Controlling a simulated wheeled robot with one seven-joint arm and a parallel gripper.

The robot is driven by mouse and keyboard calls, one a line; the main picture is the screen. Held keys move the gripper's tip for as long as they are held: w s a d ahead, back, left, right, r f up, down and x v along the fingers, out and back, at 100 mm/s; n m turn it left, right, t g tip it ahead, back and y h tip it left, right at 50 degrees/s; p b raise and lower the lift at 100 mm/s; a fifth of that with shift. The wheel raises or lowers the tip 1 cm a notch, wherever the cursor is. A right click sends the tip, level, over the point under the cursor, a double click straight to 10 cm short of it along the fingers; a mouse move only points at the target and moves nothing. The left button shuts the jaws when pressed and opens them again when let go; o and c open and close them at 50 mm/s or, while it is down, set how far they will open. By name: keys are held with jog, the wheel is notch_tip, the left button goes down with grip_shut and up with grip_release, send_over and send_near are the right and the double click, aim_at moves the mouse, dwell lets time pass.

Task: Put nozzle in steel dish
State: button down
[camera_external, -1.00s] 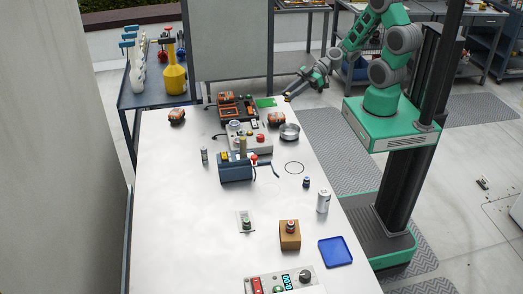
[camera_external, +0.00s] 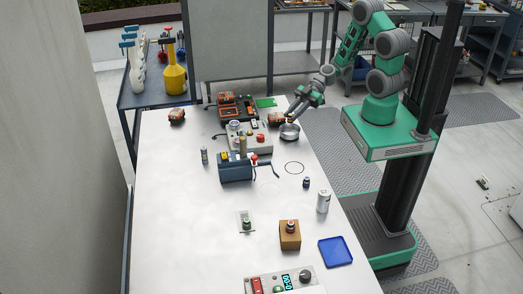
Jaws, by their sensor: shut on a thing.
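The steel dish (camera_external: 289,133) is a round, shiny metal bowl near the right edge of the white table, towards its far end. My gripper (camera_external: 290,119) is just above the far rim of the dish, pointing down and to the left. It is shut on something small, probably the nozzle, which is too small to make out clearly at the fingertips. I cannot tell whether the held thing is inside the rim or only above it.
An orange-and-dark block (camera_external: 275,119) stands close to the left of my gripper. A grey device with a red knob (camera_external: 249,138) and a blue box (camera_external: 236,168) stand left of the dish. The table's middle left is bare.

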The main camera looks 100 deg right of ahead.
jog(key=b, duration=0.4)
send_near(283, 135)
jog(key=x, duration=0.4)
jog(key=shift+d+f, duration=0.1)
jog(key=shift+d, duration=0.05)
jog(key=shift+p, duration=0.3)
jog(key=c, duration=1.1)
grip_release()
notch_tip(283, 135, up, 7)
jog(key=p, duration=0.5)
